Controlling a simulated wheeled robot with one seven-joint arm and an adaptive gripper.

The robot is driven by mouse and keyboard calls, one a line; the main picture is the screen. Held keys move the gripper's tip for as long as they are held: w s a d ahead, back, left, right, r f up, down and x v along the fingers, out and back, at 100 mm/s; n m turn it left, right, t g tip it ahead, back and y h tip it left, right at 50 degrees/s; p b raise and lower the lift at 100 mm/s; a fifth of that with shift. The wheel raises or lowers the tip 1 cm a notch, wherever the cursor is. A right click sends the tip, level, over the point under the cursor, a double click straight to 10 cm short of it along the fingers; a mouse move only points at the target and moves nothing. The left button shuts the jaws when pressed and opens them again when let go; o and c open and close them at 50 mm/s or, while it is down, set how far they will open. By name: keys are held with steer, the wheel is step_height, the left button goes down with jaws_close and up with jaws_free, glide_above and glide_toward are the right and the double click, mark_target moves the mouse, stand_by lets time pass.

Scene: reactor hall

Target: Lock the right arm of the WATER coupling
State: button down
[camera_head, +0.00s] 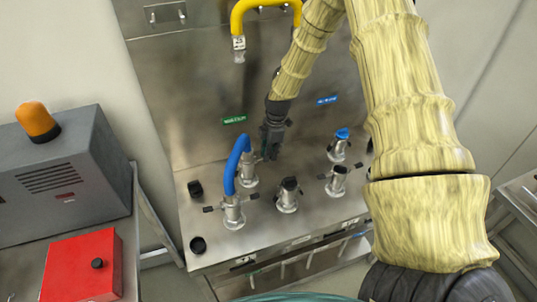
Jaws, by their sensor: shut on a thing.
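My gripper (266,155) points down at the right side of the rear-left coupling (248,174), a metal fitting on the steel deck. It is shut on what looks like that coupling's small dark right arm; the fingers hide most of it. The front-left coupling has dark arms spread out to both sides. A green label (233,119) and a blue label (326,100) are on the back panel; their lettering is too small to read, so I cannot confirm which coupling is WATER.
Several other fittings stand close by: a black-topped one (288,195), one with side arms (337,182) and a blue-capped one (340,146). A yellow hose (238,20) hangs above. A red box (82,267) and grey cabinet (60,180) are at left.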

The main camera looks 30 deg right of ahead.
steer(key=shift+d+f+t+y+b, duration=0.1)
steer(key=shift+f+t+y+b, duration=0.1)
steer(key=shift+f+y+b, duration=0.6)
steer(key=shift+d+f+t+y+b, duration=0.1)
steer(key=shift+f+t+y+b, duration=0.15)
steer(key=shift+y+b, duration=1.05)
step_height(320, 180, down, 2)
steer(key=t+y+b, duration=0.1)
steer(key=y+b, duration=0.2)
steer(key=b, duration=0.6)
steer(key=shift+a+f, duration=0.1)
steer(key=shift+f, duration=0.05)
steer(key=y+b, duration=0.1)
steer(key=b, duration=0.3)
steer(key=f+y+b, duration=0.1)
steer(key=b, duration=0.3)
steer(key=a+y+b, duration=0.1)
steer(key=b, duration=0.3)
steer(key=shift+w+f+t+y, duration=0.15)
steer(key=shift+f+t+y, duration=0.15)
steer(key=shift+f+t, duration=0.05)
steer(key=y+b, duration=0.1)
steer(key=b, duration=0.3)
steer(key=shift+a+f, duration=0.15)
steer(key=shift+w+a+t+y+b, duration=0.1)
steer(key=shift+t+y+b, duration=0.3)
steer(key=shift+b, duration=1.1)
